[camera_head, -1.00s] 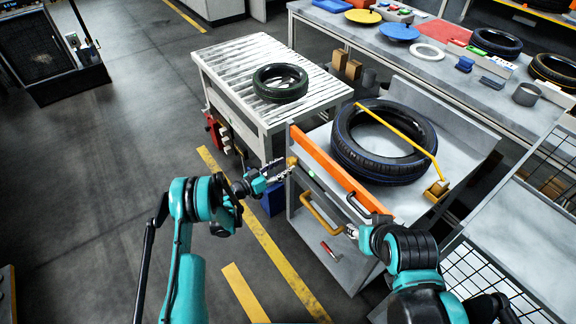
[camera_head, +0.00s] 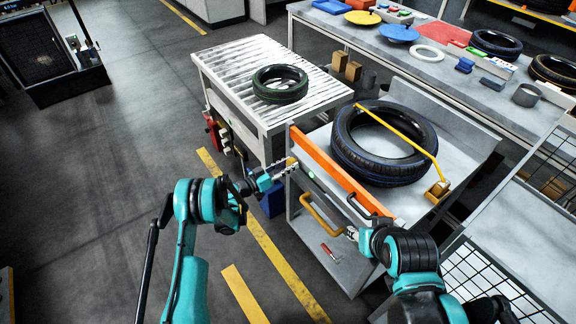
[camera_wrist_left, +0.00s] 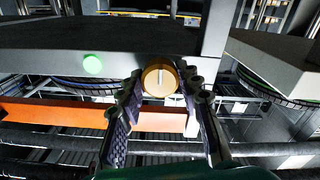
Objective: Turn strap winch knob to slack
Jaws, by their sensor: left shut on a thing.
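The round orange winch knob (camera_wrist_left: 152,79) with a pale line across its face is on the cart's front panel in the left wrist view. My left gripper (camera_head: 287,164) is shut on it, one finger on each side; the fingers largely hide the knob in the head view. The line on the knob stands nearly upright in the wrist view. A yellow strap (camera_head: 401,134) crosses a large black tyre (camera_head: 343,152) on the cart top and ends at an orange block (camera_head: 437,189). My right gripper (camera_head: 352,233) is by the cart's front, near the handles; its fingers are too small to read.
The grey cart (camera_head: 460,122) has an orange front bar (camera_head: 340,172), a yellow handle (camera_head: 318,216) and a small green light (camera_wrist_left: 92,64). A roller conveyor (camera_head: 225,67) with a smaller tyre (camera_head: 280,84) stands left of it. Open floor lies left.

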